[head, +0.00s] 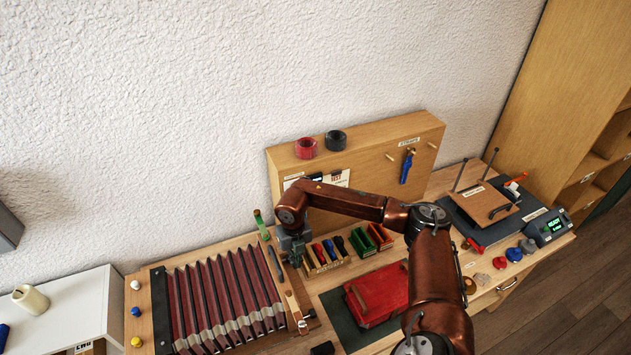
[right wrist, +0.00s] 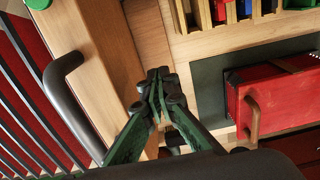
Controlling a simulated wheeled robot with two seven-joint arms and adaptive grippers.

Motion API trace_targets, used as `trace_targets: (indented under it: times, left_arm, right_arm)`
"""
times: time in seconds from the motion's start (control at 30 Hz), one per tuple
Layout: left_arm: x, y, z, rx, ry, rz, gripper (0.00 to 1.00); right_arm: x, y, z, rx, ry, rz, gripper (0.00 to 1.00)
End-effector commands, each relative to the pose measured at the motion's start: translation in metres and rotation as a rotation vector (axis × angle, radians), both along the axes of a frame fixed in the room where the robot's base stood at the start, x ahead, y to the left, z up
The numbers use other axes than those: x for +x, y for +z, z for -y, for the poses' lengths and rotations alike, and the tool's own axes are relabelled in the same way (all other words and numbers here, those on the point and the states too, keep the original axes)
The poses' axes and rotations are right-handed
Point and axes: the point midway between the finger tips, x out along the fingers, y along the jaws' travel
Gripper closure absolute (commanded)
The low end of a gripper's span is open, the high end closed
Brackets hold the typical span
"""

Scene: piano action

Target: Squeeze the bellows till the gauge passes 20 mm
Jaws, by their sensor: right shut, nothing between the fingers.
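The bellows (head: 220,295), dark red with pleats, lies on the bench at the left in the head view. Its wooden right end board carries a dark handle (head: 275,264); the handle also shows in the right wrist view (right wrist: 66,82). My right gripper (head: 295,260) is shut and empty, just right of that board. In the right wrist view its closed fingertips (right wrist: 158,76) stand right of the handle, apart from it. Whether they touch the board is unclear. I cannot make out a gauge for certain; a green-topped post (head: 260,224) stands behind the board. My left gripper is out of view.
A wooden rack of coloured pieces (head: 326,262) and green trays (head: 371,241) stand close right of my gripper. A red case (head: 377,294) lies on a dark mat. A wooden panel (head: 370,157) rises behind. A display box (head: 548,227) stands far right.

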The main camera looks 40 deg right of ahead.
Motion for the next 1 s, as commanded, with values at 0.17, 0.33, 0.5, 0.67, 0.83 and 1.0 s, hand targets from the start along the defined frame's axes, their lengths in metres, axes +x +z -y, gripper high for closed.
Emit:
trace_targets:
  times: [0.17,0.33,0.5,0.67,0.83,1.0]
  left_arm:
    - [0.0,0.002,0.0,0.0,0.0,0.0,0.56]
    - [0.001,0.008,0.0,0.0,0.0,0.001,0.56]
    - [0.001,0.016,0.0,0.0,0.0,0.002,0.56]
    - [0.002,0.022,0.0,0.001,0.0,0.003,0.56]
    - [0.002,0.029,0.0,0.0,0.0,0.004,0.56]
    - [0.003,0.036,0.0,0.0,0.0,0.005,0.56]
  right_arm:
    - [0.0,0.003,0.0,0.0,0.0,0.0,1.0]
    - [0.0,0.014,0.0,0.0,0.0,0.001,1.0]
    - [0.0,0.028,0.0,0.0,-0.001,0.001,1.0]
    - [0.0,0.04,0.0,-0.001,-0.001,0.002,1.0]
    - [0.0,0.052,0.0,-0.001,-0.001,0.001,1.0]
    - [0.0,0.066,0.0,-0.001,0.0,0.001,1.0]
